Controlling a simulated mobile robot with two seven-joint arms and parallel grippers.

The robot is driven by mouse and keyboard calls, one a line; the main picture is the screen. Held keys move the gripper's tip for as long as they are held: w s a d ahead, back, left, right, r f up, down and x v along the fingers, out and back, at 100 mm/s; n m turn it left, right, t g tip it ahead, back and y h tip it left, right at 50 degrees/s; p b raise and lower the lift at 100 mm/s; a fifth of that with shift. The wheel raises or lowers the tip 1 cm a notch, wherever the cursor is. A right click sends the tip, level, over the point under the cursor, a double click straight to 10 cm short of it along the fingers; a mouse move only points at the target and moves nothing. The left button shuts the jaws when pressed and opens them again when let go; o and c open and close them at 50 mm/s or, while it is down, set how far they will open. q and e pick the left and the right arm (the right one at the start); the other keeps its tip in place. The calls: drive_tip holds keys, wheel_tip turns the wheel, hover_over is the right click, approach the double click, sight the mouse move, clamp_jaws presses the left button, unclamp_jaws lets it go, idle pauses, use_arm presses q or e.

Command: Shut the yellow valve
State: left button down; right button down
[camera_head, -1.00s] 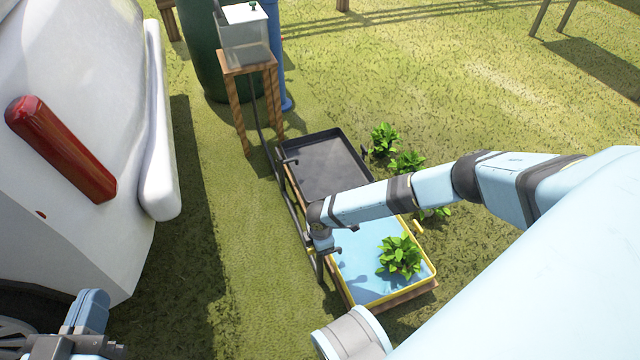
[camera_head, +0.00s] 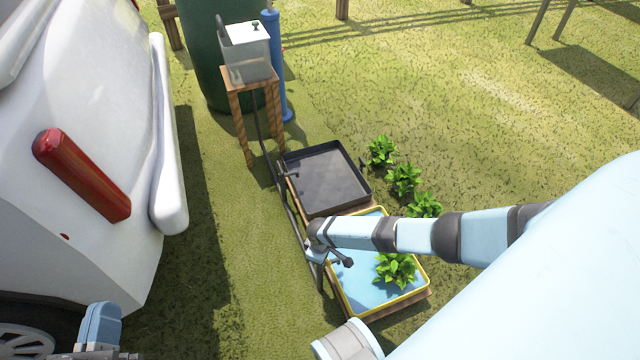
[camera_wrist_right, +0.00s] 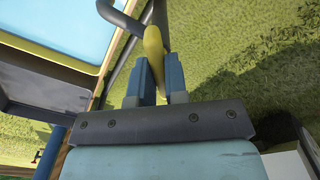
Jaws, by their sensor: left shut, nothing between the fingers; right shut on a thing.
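The yellow valve handle (camera_wrist_right: 153,42) stands between the two blue fingers of my right gripper (camera_wrist_right: 157,65) in the right wrist view, and the fingers are shut on it. In the head view my right wrist (camera_head: 318,232) is over the dark pipe beside the yellow-rimmed tray (camera_head: 421,270); the handle is hidden there. The tray holds blue water and a leafy plant (camera_head: 395,268). A dark curved spout (camera_wrist_right: 120,18) shows beside the handle, towards the tray. My left gripper (camera_head: 108,354) is at the bottom left edge, partly cut off, shut and empty.
A black tray (camera_head: 325,178) lies behind the yellow-rimmed one. A white vehicle (camera_head: 100,180) is at the left. Grass between them is clear.

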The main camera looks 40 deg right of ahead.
drive_tip(key=m+p, duration=0.2)
drive_tip(key=m, duration=0.1)
drive_tip(key=shift+r+m, duration=0.15)
drive_tip(key=shift+m, duration=0.65)
drive_tip(key=shift+m+p, duration=0.85)
drive_tip(key=shift+m, duration=1.15)
use_arm(q)
drive_tip(key=shift+a+y, duration=0.7)
drive_tip(key=shift+y, duration=0.1)
drive_tip(key=shift+f, duration=0.15)
use_arm(e)
drive_tip(key=c, duration=1.1)
unclamp_jaws()
drive_tip(key=shift+c, duration=0.2)
use_arm(q)
drive_tip(key=shift+w, duration=0.1)
